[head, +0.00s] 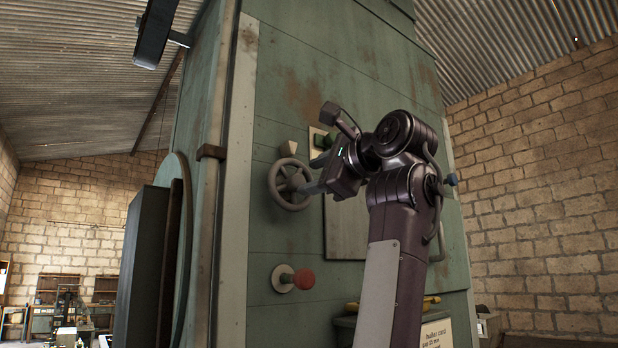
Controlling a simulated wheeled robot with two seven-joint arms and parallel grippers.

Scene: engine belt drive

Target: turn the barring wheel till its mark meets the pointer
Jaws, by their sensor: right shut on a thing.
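The barring wheel (272,190) is a grey spoked handwheel on the front of the green machine housing. A pale wedge-shaped pointer (289,147) sits just above the wheel's rim. I cannot make out the mark on the wheel for certain. My right gripper (309,188) reaches in from the right and is shut on the right side of the wheel's rim. The gripper body hides part of the panel behind it. My left gripper is out of view.
A red knob (304,279) sticks out below the wheel. A dark bin (345,325) with yellow things stands at the housing's foot. Brick wall (540,190) lies right.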

